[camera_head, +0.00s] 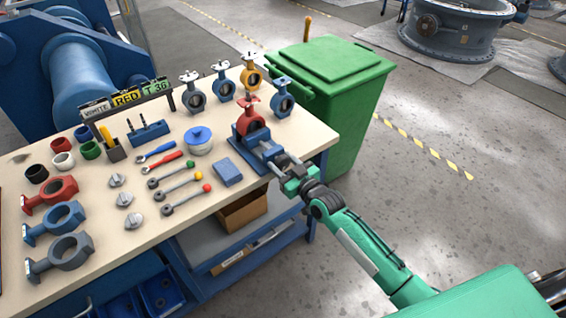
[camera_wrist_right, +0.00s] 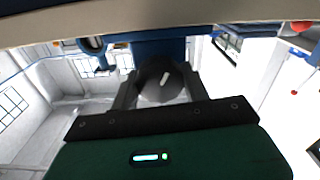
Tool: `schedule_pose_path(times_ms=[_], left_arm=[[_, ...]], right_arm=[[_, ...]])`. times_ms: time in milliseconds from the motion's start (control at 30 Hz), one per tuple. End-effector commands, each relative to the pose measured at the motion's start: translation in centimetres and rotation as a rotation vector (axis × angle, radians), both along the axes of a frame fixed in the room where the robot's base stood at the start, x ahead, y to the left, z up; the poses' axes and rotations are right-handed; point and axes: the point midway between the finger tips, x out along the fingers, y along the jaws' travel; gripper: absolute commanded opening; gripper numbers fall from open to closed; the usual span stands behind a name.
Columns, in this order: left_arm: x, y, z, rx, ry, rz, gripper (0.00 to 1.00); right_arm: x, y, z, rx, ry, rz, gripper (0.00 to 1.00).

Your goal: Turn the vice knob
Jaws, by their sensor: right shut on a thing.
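A blue vice (camera_head: 239,140) stands at the right end of the table and holds a red butterfly valve (camera_head: 250,121) upright. The vice knob (camera_wrist_right: 160,82) is a dark round disc with a pale mark in the right wrist view, below the table's edge strip in that picture. My right gripper (camera_head: 275,157) reaches in from the right at the front of the vice, and its fingers are shut on the knob, one on each side. In the head view the gripper mostly hides the knob. My left gripper is not in view.
Several other valves, one yellow (camera_head: 251,79), stand at the back of the table (camera_head: 105,185). A blue block (camera_head: 228,173), knobs and wrenches lie left of my right gripper. A green bin (camera_head: 335,95) stands close behind my right arm.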

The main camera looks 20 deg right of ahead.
Motion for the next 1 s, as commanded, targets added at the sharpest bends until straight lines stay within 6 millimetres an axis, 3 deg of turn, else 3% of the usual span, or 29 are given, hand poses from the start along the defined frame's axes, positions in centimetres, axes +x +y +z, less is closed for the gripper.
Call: schedule_pose_path(times_ms=[233,267,367,767,1000], left_arm=[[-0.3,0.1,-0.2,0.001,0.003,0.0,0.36],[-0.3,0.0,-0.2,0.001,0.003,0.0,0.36],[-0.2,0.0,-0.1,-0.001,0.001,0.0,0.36],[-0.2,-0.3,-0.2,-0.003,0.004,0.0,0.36],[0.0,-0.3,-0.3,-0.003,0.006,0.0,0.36]], right_arm=[[0.0,0.0,0.0,0.007,0.002,0.0,0.24],[0.0,0.0,0.0,0.007,0.002,0.0,0.5],[0.0,0.0,0.0,0.006,0.002,0.0,0.68],[-0.6,-0.2,-0.1,0.005,0.003,0.001,0.68],[-4.1,-1.5,-0.2,0.005,0.005,0.001,0.68]])
